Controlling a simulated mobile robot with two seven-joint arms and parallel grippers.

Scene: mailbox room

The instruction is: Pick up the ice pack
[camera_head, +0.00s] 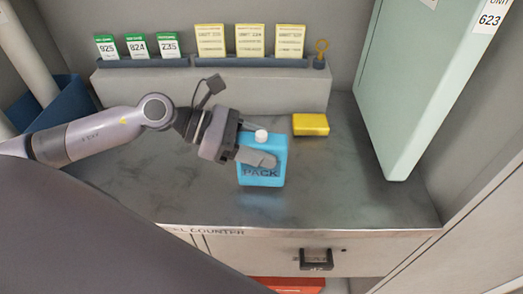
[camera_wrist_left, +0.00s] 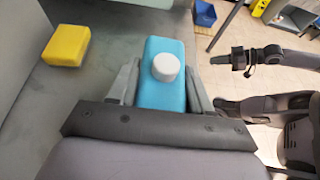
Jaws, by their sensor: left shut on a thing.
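The ice pack (camera_head: 264,177) is a light-blue block with a white cap and the word "PACK" on its front. In the left wrist view the ice pack (camera_wrist_left: 168,92) sits between the two fingers of the left gripper (camera_wrist_left: 162,85), cap facing the camera. I cannot tell whether its base touches the counter. My right gripper (camera_wrist_left: 240,60) shows small in the left wrist view, its jaws unclear.
A yellow block (camera_head: 311,124) lies on the grey counter (camera_head: 340,190) behind and right of the ice pack. A ledge (camera_head: 215,90) at the back holds several cards and a small yellow item. A pale green door (camera_head: 420,75) stands at right. A drawer handle (camera_head: 316,258) is in front.

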